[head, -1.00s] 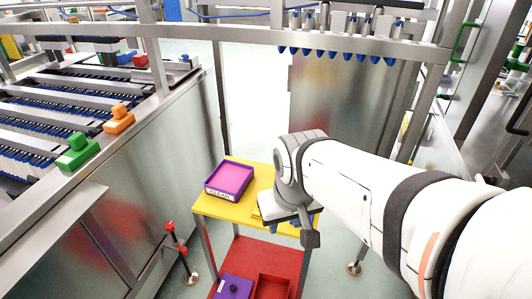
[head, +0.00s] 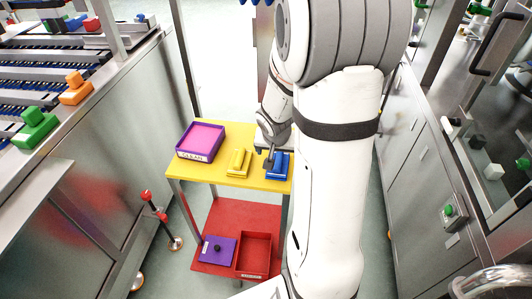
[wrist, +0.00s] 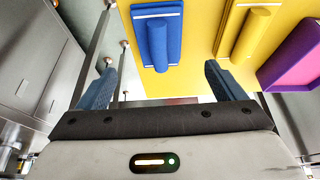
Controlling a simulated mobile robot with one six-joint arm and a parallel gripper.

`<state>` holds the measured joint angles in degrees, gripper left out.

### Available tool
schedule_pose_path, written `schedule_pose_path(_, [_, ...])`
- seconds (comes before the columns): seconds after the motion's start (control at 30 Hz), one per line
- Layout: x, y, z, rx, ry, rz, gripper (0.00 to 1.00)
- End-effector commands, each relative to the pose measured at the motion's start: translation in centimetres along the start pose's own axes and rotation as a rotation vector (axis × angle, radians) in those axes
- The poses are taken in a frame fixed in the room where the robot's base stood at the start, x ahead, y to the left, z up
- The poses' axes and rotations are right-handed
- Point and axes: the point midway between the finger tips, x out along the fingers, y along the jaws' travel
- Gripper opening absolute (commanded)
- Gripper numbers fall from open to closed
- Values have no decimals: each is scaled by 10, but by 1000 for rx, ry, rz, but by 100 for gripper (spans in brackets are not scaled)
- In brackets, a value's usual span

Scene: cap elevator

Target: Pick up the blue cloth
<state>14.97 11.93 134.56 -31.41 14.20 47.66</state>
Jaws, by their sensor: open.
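The blue cloth (head: 278,165) lies on the right part of the yellow table top, partly hidden by my gripper in the head view. In the wrist view the blue cloth (wrist: 158,38) shows whole, as a flat folded pad with a rolled ridge along it. My gripper (wrist: 160,82) is open and empty, its two blue-grey fingers apart. The cloth lies beyond the fingertips, between their lines, not touched in the wrist view. In the head view my gripper (head: 268,158) is by the cloth's left side; its fingertips are hard to make out.
A yellow cloth (head: 239,162) lies left of the blue one on the yellow table (head: 215,174). A purple tray labelled CLEAN (head: 182,151) stands at the table's left.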

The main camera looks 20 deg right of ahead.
Motion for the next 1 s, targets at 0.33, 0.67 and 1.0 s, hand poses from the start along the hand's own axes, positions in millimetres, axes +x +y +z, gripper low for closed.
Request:
schedule_pose_path(0.33, [41,0,-1,12,-2,-3,89])
schedule_pose_path(0.67, [83,0,-3,12,-1,-3,89])
schedule_pose_path(1.0, [83,1,-4,13,0,-3,89])
